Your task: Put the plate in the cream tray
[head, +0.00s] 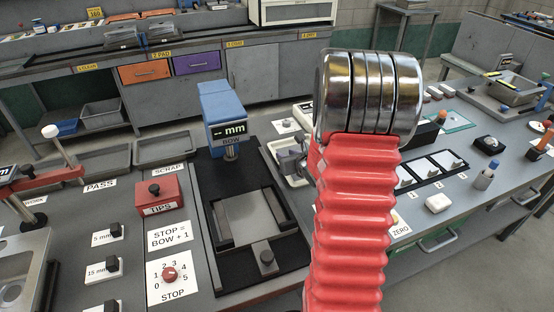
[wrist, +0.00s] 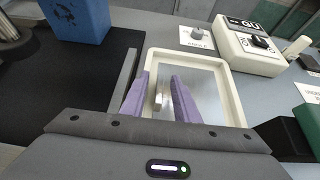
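The cream tray (wrist: 205,59) fills the middle of the wrist view, with a pale, smooth floor. In the head view a corner of the tray (head: 291,178) shows beside the black gauge stand, mostly behind my red arm sleeve. My gripper (wrist: 160,76) points down into the tray, its two purple fingers apart. A small, thin metal piece, which looks like the plate (wrist: 158,96), shows edge-on between the fingers. Narrow gaps show on both sides of it. I cannot tell whether it rests on the tray floor. In the head view my arm hides most of the gripper.
The blue gauge head (head: 220,108) stands on its black base (head: 225,260) left of the tray. A red TIPS box (head: 158,196) is farther left. A cream device with a black knob (wrist: 252,42) sits behind the tray in the wrist view.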

